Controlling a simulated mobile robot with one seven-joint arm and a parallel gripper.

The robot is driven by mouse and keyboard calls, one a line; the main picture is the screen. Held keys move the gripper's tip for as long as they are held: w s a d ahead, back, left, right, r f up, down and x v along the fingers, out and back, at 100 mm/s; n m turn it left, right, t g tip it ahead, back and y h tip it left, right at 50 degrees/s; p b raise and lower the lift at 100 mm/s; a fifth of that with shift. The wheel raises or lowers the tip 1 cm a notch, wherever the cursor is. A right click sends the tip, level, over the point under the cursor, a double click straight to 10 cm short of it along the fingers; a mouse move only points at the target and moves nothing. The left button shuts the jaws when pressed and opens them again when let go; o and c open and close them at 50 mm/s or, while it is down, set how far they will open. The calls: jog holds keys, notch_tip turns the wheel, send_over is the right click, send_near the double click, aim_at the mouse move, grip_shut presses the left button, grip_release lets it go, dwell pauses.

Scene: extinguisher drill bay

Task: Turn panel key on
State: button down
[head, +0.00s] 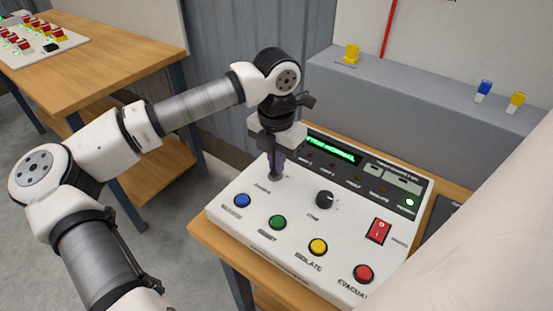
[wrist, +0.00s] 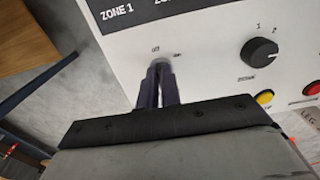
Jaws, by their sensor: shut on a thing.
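The white control panel (head: 300,230) stands on a wooden table, and part of its face also shows in the wrist view (wrist: 205,75). The panel key (wrist: 160,62) is at the panel's left, below small markings, and is mostly hidden by my fingers. In the head view the key switch (head: 274,178) shows only as a dark spot under the fingertips. My gripper (head: 277,170) points down over it and is shut on the key. In the wrist view my gripper (wrist: 159,75) has its dark fingers close together at the key. I cannot tell the key's exact angle.
A black rotary knob (head: 325,199) sits right of the key. Blue (head: 242,200), green (head: 278,222), yellow (head: 318,246) and red (head: 363,273) buttons line the front edge. A red rocker switch (head: 378,230) is at the right. A green lit display (head: 331,150) is behind.

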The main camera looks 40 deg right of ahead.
jog(key=shift+f+m+b, duration=0.1)
jog(key=shift+m+b, duration=0.2)
jog(key=shift+b, duration=0.05)
jog(key=shift+m+b, duration=0.5)
jog(key=shift+b, duration=0.15)
jog(key=m+b, duration=0.2)
jog(key=m, duration=0.1)
jog(key=shift+s+b, duration=0.1)
jog(key=shift+b, duration=0.25)
jog(key=m+b, duration=0.1)
jog(key=m, duration=0.3)
jog(key=shift+s+b, duration=0.1)
jog(key=shift+b, duration=0.25)
jog(key=shift+m+b, duration=0.45)
jog(key=shift+m, duration=1.15)
jog(key=c, duration=1.6)
grip_release()
jog(key=shift+s, duration=0.1)
